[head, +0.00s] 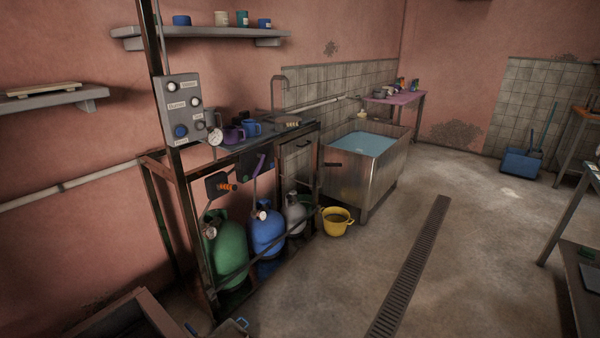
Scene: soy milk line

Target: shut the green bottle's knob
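The green bottle (232,252) stands upright in the lower part of a dark metal frame, left of a blue bottle (268,232) and a grey bottle (296,213). A small pale gauge (210,232) shows at its upper left. A frame post and a slanted bar cross in front of it. Its knob is too small and dark to make out, so I cannot tell whether it is open or shut. Neither of my grippers can be clearly made out. A small dark shape with blue edges (238,323) shows at the bottom edge; I cannot tell what it is.
Above the bottles are an orange-handled lever (228,187), a control box (184,110) and cups on the frame's top. A yellow pot (337,222) stands on the floor by a metal tank (345,187). The floor around the drain grate (410,265) is clear.

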